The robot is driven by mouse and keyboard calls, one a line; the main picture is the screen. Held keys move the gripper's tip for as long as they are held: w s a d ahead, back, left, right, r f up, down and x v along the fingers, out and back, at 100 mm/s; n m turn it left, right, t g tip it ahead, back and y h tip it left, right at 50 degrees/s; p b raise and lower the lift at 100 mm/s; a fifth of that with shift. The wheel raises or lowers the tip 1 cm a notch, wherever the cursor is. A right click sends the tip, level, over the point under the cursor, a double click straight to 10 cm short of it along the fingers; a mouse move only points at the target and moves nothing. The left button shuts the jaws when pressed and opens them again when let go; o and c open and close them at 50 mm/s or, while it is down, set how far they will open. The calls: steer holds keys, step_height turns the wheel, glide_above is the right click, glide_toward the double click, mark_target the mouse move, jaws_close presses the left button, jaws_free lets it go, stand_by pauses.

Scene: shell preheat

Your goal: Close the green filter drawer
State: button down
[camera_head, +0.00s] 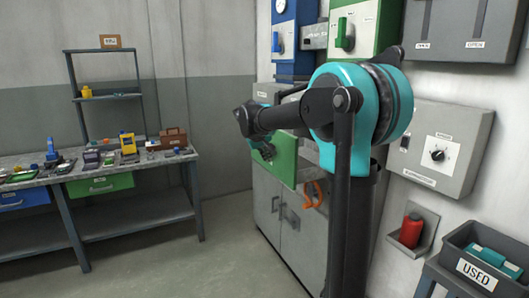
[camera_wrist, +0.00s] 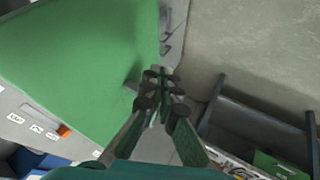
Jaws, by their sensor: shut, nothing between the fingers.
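The green filter drawer (camera_head: 287,161) shows in the head view at the wall unit, above a grey cabinet and partly hidden by my arm. In the wrist view its large flat green face (camera_wrist: 80,60) fills the upper left. A small dark grey piece, perhaps a handle, sticks out from its edge beside my fingers. My gripper (camera_wrist: 161,82) is shut and empty, with its fingertips close to that edge; I cannot tell whether they touch it. In the head view my gripper (camera_head: 265,151) is small and dark in front of the drawer.
A grey cabinet (camera_head: 283,215) stands below the drawer, with an orange handle-like part (camera_head: 312,194) near its top. A workbench (camera_head: 150,160) with several tools stands at the left. A red bottle (camera_head: 411,230) and a bin marked USED (camera_head: 470,262) are at the right. The floor between is clear.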

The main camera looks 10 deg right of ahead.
steer(key=w+d+f, duration=0.1)
steer(key=w+d, duration=0.1)
steer(key=d, duration=0.1)
steer(key=w+d+f, duration=0.1)
steer(key=d, duration=0.1)
steer(key=shift+f, duration=0.3)
steer(key=w+d, duration=0.2)
steer(key=d, duration=0.6)
steer(key=w+d, duration=0.3)
steer(key=d, duration=0.4)
steer(key=w+d, duration=0.2)
steer(key=d, duration=0.6)
steer(key=shift+w+d, duration=0.25)
steer(key=shift+d, duration=0.05)
